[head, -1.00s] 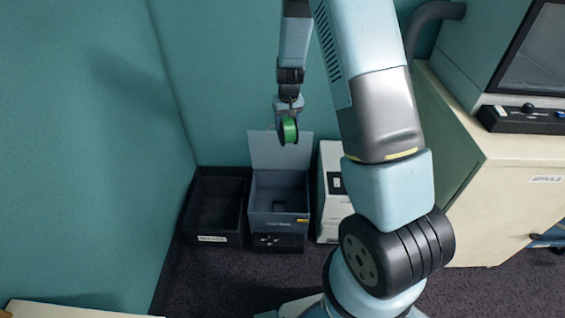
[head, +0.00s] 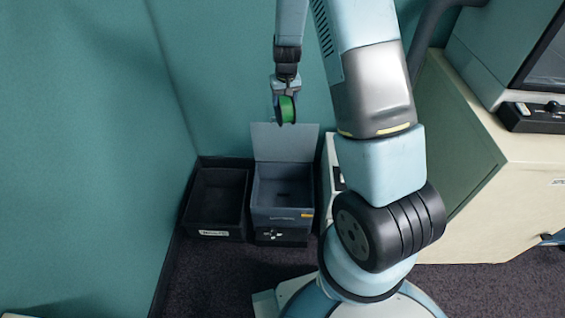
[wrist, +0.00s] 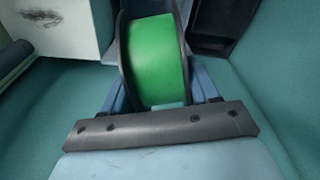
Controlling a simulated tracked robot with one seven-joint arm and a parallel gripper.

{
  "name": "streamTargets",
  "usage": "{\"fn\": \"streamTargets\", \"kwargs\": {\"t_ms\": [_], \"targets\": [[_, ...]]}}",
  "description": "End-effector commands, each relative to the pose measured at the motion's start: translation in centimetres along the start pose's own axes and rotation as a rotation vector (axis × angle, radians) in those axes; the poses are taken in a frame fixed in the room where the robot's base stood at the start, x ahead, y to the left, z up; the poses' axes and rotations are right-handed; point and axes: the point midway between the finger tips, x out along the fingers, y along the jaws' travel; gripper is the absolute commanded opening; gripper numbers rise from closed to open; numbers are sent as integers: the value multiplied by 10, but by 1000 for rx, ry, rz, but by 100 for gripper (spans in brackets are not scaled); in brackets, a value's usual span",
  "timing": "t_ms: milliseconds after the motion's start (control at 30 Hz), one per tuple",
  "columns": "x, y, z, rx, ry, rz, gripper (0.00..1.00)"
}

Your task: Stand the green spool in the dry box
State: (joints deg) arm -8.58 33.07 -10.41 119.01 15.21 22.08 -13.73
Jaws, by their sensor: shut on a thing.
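The green spool (head: 286,109) has dark flanges and hangs upright in my gripper (head: 285,93), above the dry box. It fills the upper middle of the wrist view (wrist: 158,62), where my gripper (wrist: 160,98) is shut on it. The dry box (head: 283,215) is a grey-blue open bin on the floor against the teal wall, with its lid (head: 284,142) raised at the back. Its inside looks empty in the head view. The spool is well above the box opening and apart from it.
A black open bin (head: 214,233) with a white label stands left of the dry box. A white unit (head: 331,170) stands to its right, partly hidden by my arm. A cream cabinet (head: 500,200) with a control panel (head: 535,117) on top is at the right. Carpet in front is free.

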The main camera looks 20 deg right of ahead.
Motion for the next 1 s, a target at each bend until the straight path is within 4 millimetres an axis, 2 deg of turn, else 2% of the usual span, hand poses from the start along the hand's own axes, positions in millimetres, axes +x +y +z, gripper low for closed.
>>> {"fn": "streamTargets", "kwargs": {"t_ms": [133, 267, 667, 867, 1000], "targets": [[7, 2, -2, 7, -1, 1, 14], [30, -2, -9, 17, -4, 4, 14], [154, -11, -30, 107, -4, 16, 14], [223, -9, -26, 170, -5, 23, 14], [274, -5, -16, 221, -6, 29, 14]]}}
